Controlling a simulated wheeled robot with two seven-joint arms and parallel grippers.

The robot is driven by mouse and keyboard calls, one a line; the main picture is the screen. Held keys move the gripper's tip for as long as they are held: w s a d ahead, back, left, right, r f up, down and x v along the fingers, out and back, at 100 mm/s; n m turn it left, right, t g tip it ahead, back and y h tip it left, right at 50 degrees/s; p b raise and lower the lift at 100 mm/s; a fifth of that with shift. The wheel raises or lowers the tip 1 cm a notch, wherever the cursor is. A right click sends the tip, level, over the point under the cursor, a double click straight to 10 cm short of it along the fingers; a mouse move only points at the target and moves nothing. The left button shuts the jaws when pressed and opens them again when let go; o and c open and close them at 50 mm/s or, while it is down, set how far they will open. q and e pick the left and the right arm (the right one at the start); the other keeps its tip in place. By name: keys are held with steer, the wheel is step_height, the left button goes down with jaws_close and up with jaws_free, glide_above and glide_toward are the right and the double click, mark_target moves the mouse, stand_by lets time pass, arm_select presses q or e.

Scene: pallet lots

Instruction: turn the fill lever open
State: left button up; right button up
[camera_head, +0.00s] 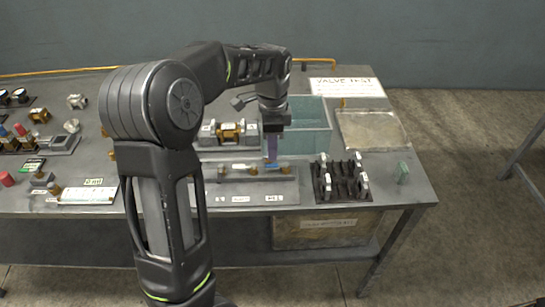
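My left arm comes in from the left and reaches over the metal bench. Its gripper (271,158) points down just above the grey valve plate (232,187), at the front edge of the water tank. Only a narrow purplish finger shape shows, so I cannot tell whether it is open or shut. On the plate lies a row of small fittings: a brass piece (221,173), a pale bar (241,167) and a blue piece (273,170) close below the fingertips. I cannot tell which is the fill lever, nor whether the fingers touch it. My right gripper is not in view.
A clear tank (310,124) stands behind the plate, with a brass-bodied valve (229,131) to its left. A shallow tray (372,130) lies at the back right.

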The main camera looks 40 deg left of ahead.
mark_target(272, 164)
arm_select(q)
steer(key=shift+f, duration=2.25)
steer(key=shift+c, duration=0.4)
jaws_close()
